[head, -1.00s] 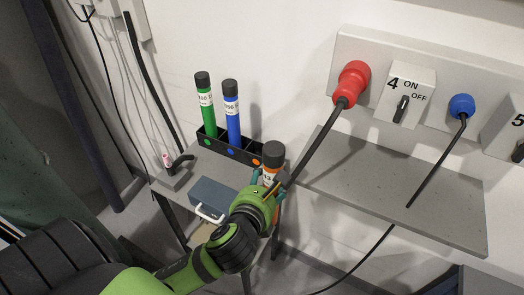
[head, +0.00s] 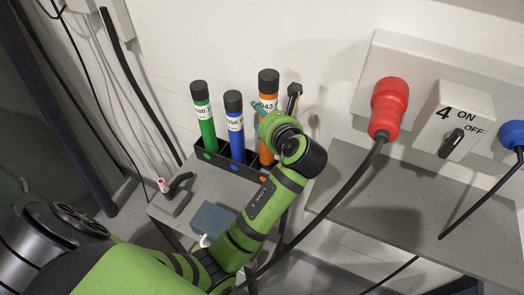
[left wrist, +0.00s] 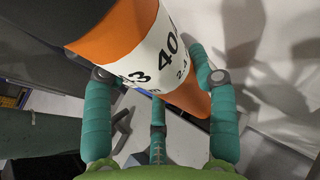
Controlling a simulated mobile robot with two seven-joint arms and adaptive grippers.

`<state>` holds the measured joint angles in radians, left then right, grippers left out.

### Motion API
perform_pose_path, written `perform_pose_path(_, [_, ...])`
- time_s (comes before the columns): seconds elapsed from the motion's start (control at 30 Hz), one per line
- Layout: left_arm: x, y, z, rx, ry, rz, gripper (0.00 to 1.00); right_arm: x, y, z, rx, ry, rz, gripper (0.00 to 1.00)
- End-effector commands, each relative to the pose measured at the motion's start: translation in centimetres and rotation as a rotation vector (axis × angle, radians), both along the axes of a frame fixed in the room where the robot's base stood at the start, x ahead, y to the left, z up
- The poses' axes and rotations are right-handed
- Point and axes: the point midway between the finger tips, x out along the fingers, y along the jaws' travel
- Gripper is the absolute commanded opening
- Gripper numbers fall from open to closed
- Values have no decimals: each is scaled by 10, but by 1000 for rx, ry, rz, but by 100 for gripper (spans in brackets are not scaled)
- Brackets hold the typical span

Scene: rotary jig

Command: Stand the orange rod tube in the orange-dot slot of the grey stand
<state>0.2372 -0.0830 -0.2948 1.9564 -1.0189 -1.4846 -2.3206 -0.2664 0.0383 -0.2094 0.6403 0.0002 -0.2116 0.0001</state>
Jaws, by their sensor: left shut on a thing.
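The orange rod tube (head: 266,150), with a black cap and white label, is upright over the orange-dot end of the dark stand (head: 222,160). Its lower end passes behind the stand's front wall, and its cap is higher than the neighbouring caps. I cannot tell how deep it sits in the slot. My left gripper (head: 262,112) is shut on the tube near its label. In the left wrist view, its teal fingers (left wrist: 155,82) flank the tube (left wrist: 112,30). The orange dot (head: 263,180) shows on the stand's front. My right gripper is not in view.
A green tube (head: 206,127) and a blue tube (head: 236,142) stand in the other slots. A grey box (head: 213,218) is in front. A red plug (head: 385,105) with a black cable is right of my arm, above a grey shelf (head: 420,205).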

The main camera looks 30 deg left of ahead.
Motion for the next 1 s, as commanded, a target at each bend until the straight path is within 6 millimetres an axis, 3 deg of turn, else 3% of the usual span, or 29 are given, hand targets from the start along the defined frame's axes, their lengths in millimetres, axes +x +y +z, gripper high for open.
perform_pose_path(0.2, [-1,0,-35,4,2,-1,4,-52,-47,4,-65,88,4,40])
perform_pose_path(0.3, [0,1,-43,4,-1,0,4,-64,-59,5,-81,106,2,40])
perform_pose_path(0.43, [-1,1,-60,3,2,-1,4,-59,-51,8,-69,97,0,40])
perform_pose_path(0.7, [0,0,-81,2,-4,-1,4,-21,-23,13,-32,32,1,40])
perform_pose_path(0.97, [0,0,-83,3,-3,-1,4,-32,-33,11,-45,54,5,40])
perform_pose_path(1.0, [-1,0,-85,1,1,-1,66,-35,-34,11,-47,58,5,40])
